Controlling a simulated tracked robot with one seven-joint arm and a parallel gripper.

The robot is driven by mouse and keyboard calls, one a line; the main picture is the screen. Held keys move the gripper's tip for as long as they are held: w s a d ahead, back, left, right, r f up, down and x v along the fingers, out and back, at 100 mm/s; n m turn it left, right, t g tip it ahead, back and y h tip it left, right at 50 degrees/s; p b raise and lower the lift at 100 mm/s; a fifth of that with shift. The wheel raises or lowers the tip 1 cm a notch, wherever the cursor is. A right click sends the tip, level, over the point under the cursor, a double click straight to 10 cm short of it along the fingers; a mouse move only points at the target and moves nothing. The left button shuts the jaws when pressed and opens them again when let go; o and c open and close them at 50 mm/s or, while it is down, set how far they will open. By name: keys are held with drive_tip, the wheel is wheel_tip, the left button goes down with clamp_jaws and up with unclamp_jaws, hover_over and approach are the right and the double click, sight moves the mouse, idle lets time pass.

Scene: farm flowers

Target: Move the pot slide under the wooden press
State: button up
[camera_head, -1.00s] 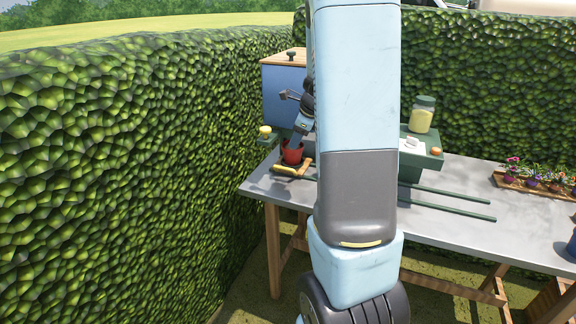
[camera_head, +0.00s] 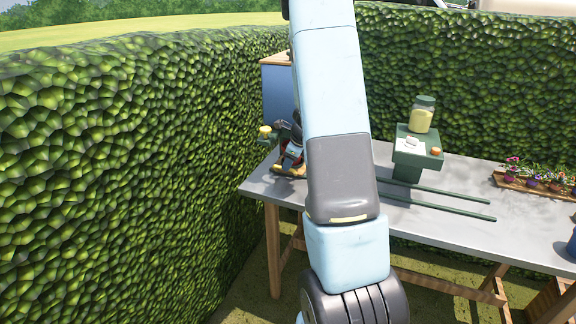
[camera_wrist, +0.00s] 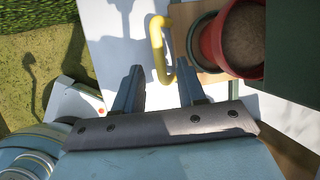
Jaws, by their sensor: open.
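The pot slide is a wooden board (camera_wrist: 212,77) with a yellow loop handle (camera_wrist: 158,45) on its near side. A red pot of brown soil (camera_wrist: 240,38) stands on it in a dark round holder. My gripper (camera_wrist: 158,74) is open and empty. In the wrist view the handle lies just beyond and between the fingertips, with no grip on it. In the head view my gripper (camera_head: 291,150) is low at the table's left end and covers most of the pot and slide. I cannot make out a wooden press for certain.
A blue box with a wooden top (camera_head: 277,90) stands behind my arm. A green stand (camera_head: 418,158) holds a jar (camera_head: 422,115) and small items. Green rails (camera_head: 440,205) lie on the grey table (camera_head: 345,200). A flower tray (camera_head: 535,186) is at right; a hedge (camera_head: 130,170) borders the left.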

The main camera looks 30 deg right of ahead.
drive_tip(key=shift+x, duration=1.15)
clamp_jaws()
